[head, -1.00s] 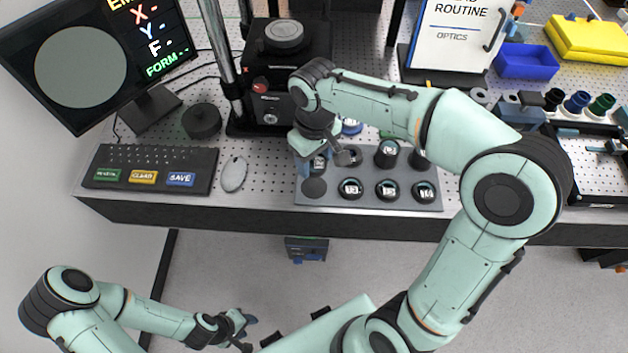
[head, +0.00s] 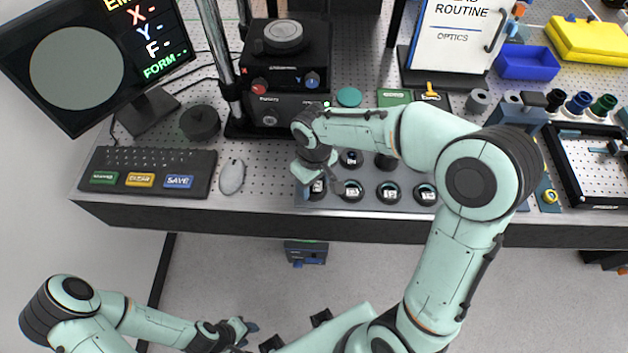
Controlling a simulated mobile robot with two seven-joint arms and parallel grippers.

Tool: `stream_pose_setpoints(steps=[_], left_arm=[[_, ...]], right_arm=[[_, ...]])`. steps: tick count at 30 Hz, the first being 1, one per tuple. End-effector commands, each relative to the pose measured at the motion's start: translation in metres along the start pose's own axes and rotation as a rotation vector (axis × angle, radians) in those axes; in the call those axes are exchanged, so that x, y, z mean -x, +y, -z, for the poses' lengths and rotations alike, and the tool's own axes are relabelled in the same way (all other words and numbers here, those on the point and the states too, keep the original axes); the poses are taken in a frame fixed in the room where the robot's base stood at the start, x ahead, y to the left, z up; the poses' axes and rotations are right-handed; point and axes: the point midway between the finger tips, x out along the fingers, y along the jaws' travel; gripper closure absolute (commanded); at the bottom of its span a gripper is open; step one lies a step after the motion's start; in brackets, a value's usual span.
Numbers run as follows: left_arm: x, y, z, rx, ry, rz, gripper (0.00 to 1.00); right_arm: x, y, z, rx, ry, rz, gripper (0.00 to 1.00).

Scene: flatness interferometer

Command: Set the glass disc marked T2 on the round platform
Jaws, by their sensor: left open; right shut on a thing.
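My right gripper (head: 322,185) is shut on a small dark-rimmed disc (head: 317,188) with a white mark, at the front left corner of the grey disc tray (head: 370,206). I cannot tell if this disc touches the tray. Its mark is too small to read surely, so I cannot confirm T2. Similar discs stand in the front row, such as one beside the gripper (head: 388,193); my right arm hides part of the back row. The round platform (head: 283,34) on the black instrument shows nothing on it. My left gripper (head: 246,333) is open, low over the floor.
A keyboard (head: 148,171), a mouse (head: 232,176) and a dark round puck (head: 200,122) lie left of the tray. A metal post (head: 222,70) rises beside the instrument. A monitor (head: 90,65) stands at the left. A blue bin (head: 527,62) is at the back right.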

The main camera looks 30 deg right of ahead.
Motion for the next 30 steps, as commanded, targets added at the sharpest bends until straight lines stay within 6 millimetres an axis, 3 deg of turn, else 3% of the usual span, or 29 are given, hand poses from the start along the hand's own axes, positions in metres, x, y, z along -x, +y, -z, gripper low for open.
stream_pose_setpoints(steps=[2, 3, 5, 17, 30], left_arm=[[-0.003, -0.002, -0.002, 0.001, -0.002, 0.001, 0.57], [-0.003, -0.002, -0.002, 0.001, -0.002, 0.001, 0.57], [-0.003, -0.001, -0.001, 0.001, -0.002, 0.001, 0.57], [0.002, 0.001, 0.001, 0.0, 0.001, 0.0, 0.57], [0.015, 0.009, 0.009, -0.004, 0.013, -0.004, 0.57]], right_arm=[[-0.004, 0.0, 0.0, 0.0, -0.001, 0.0, 0.78], [-0.004, 0.0, 0.0, 0.001, -0.001, 0.0, 0.35], [-0.003, 0.0, 0.0, 0.001, -0.001, 0.0, 0.16], [0.005, 0.0, 0.001, 0.0, 0.003, 0.0, 0.16], [0.093, 0.0, 0.002, 0.001, 0.006, -0.001, 0.16]])
